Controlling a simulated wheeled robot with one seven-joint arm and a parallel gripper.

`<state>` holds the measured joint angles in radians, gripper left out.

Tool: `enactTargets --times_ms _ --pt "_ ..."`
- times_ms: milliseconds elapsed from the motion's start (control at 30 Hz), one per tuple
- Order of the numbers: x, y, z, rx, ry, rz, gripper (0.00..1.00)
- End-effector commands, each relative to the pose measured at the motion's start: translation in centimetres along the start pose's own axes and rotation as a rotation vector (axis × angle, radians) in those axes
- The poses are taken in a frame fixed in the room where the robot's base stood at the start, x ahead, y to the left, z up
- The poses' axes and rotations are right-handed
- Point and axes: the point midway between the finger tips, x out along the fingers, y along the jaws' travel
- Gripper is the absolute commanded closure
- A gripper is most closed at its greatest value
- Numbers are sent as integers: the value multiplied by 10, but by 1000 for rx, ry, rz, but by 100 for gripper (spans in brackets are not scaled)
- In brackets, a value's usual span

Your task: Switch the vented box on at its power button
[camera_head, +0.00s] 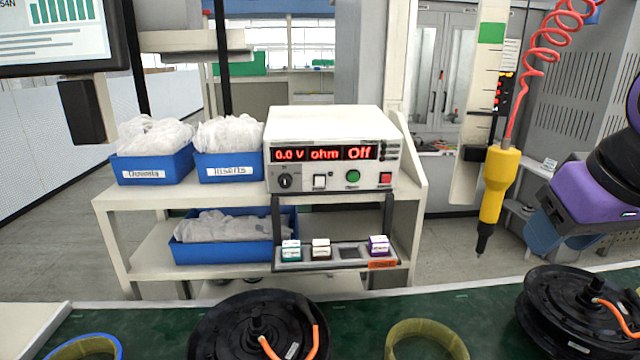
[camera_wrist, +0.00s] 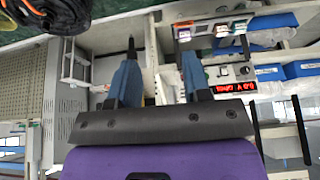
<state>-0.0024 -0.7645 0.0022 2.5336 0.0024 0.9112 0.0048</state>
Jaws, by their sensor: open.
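The vented box (camera_head: 330,124) is a pale instrument on the top shelf. Its red display reads "0.0 V", "ohm" and "Off". Below it are a dark knob (camera_head: 285,182), a white switch (camera_head: 319,182), a green button (camera_head: 352,176) and a red button (camera_head: 386,178); their labels are too small to read. In the wrist view the box front (camera_wrist: 228,73) appears upside down, right of the fingers. My gripper (camera_wrist: 158,66) is open and empty, its blue fingers apart. In the head view my purple wrist is at the right edge, well away from the box.
Blue bins (camera_head: 152,169) stand left of the box. A small tray (camera_head: 348,254) with coloured blocks hangs before the shelf. A yellow tool (camera_head: 497,185) hangs on a red coil between box and arm. Black hub motors (camera_head: 225,335) lie on the green bench.

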Motion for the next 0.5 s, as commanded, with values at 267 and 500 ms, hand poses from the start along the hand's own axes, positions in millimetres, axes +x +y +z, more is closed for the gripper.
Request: enactTargets --times_ms 267,500 --pt "0 0 0 0 0 0 100" --pt "0 0 0 0 0 0 100"
